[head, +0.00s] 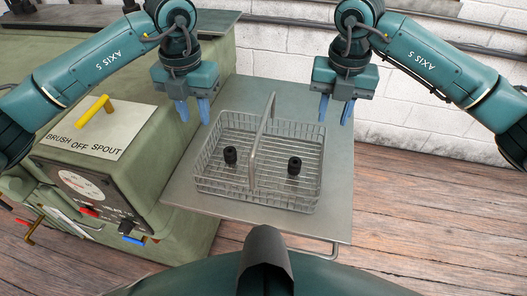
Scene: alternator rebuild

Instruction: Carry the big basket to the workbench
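The big basket (215,182) is a grey wire basket with a tall handle (262,138) arching over its middle. It sits on a grey metal shelf (337,170) beside a green machine. Two small black parts (230,155) and (294,166) are inside it, one on each side of the handle. My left gripper (194,112) is open and empty, above and beyond the basket's back left corner. My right gripper (335,112) is open and empty, above and beyond its back right corner. Neither gripper appears to touch the basket. No workbench can be identified for certain.
The green machine (120,160) on the left has a plate labelled BRUSH OFF SPOUT, a yellow lever (95,110) and a dial (79,184). A white brick wall (400,135) stands behind. Wooden floor (430,225) is clear at right.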

